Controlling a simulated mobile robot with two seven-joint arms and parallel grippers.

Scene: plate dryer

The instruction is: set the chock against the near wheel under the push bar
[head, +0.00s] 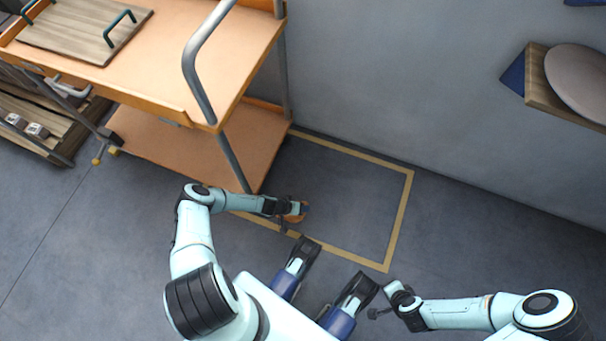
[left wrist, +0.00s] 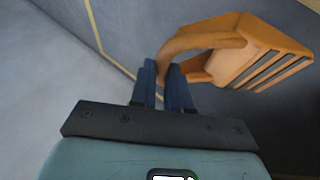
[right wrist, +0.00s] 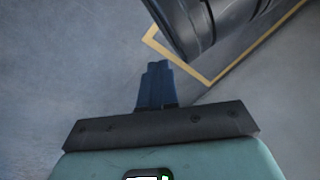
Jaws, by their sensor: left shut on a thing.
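The orange chock (left wrist: 262,62) is in my left gripper, with the fingers (left wrist: 166,72) closed on its curved handle. Its slotted block hangs off to the right in the left wrist view. In the head view my left gripper (head: 298,208) holds the chock (head: 292,218) just right of the trolley's near corner post, low over the floor tape. The push bar (head: 197,75) is at the right end of the orange trolley (head: 160,95). The near wheel beneath it is not visible. My right gripper (right wrist: 157,82) has its fingers together, empty, above bare floor.
A yellow tape rectangle (head: 401,215) marks clear floor right of the trolley, beside the wall. A wooden board with handles (head: 85,25) lies on the top shelf. A low wooden rack (head: 45,130) stands left. A wall shelf (head: 538,75) is at upper right.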

